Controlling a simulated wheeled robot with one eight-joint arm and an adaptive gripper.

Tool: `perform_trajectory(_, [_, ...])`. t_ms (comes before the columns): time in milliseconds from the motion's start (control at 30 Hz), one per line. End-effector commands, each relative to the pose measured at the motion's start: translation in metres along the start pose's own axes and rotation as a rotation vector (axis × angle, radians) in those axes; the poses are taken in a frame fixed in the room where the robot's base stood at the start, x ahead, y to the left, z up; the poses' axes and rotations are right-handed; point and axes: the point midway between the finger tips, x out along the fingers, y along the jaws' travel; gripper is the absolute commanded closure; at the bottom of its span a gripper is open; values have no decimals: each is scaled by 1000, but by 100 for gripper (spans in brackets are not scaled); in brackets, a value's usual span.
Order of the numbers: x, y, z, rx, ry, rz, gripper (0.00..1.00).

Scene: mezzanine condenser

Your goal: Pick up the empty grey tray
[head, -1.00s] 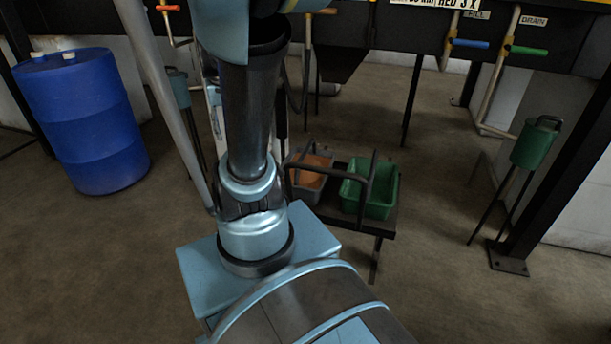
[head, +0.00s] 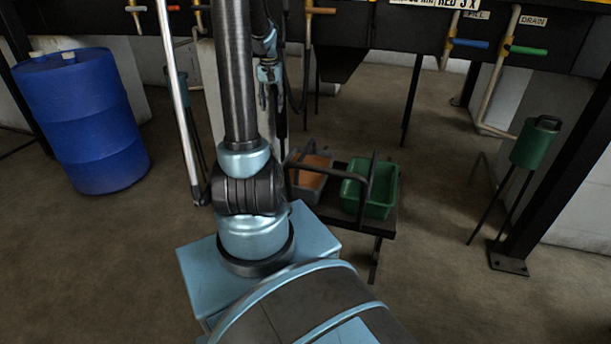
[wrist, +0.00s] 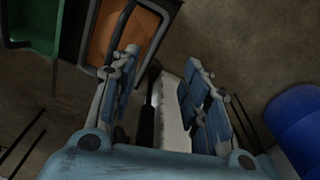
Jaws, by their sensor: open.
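A grey-rimmed tray (head: 311,187) with an orange inside sits on a low dark stand, left of a green tray (head: 383,198). Whether the orange is the tray's lining or contents I cannot tell. A dark handle bar crosses in front of it. In the wrist view the orange-filled grey tray (wrist: 99,52) is at the upper left, beyond the left finger, with the green tray (wrist: 36,28) at the corner. My gripper (wrist: 162,60) is open and empty, apart from the tray. In the head view, it hangs behind my arm, partly hidden. No plainly empty grey tray shows.
A blue drum (head: 84,125) stands at the left. A green canister on legs (head: 534,143) and a dark post (head: 560,150) are at the right. Pipes with coloured handles line the dark beam behind. The floor right of the stand is clear.

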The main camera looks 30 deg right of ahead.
Motion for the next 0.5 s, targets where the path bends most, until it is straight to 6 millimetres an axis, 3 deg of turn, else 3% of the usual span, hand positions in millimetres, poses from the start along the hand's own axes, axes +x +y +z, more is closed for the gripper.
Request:
perform_trajectory(200, [41, 45, -55, 95, -21, 5, 58])
perform_trajectory(500, [99, 105, -104, 204, -45, 9, 58])
